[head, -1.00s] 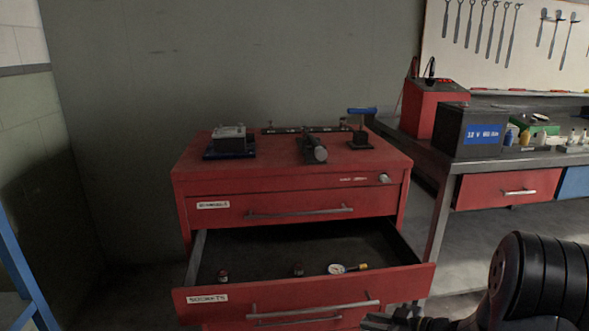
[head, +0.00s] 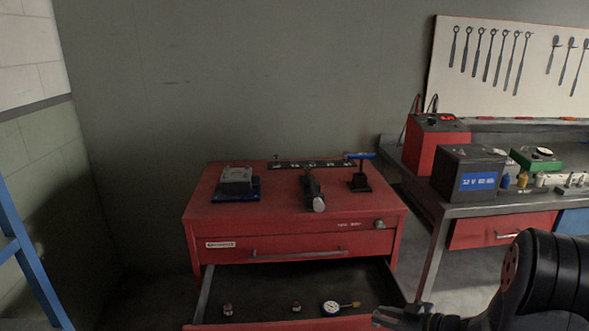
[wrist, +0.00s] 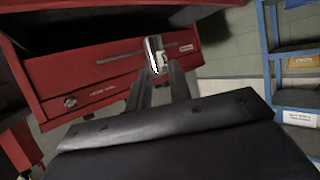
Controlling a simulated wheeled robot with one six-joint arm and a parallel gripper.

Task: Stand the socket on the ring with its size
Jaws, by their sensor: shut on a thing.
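A shiny silver socket (wrist: 154,52) sits between the fingertips of my gripper (wrist: 156,74) in the wrist view. The gripper is shut on it, and its size mark is too small to read. In the head view my gripper (head: 384,317) is at the lower right, beside the open drawer's right end; the socket cannot be made out there. A dark strip (head: 320,164) with small pale marks lies along the back of the red cabinet top (head: 225,208). It may carry the rings, but rings and sizes are too small to tell.
The open drawer (head: 255,297) holds two small sockets (head: 227,308) (head: 296,306) and a gauge (head: 331,308). On the cabinet top are a grey block on a blue base (head: 237,182), a dark cylindrical tool (head: 314,192) and a blue-handled stand (head: 360,178). A workbench (head: 468,207) stands right.

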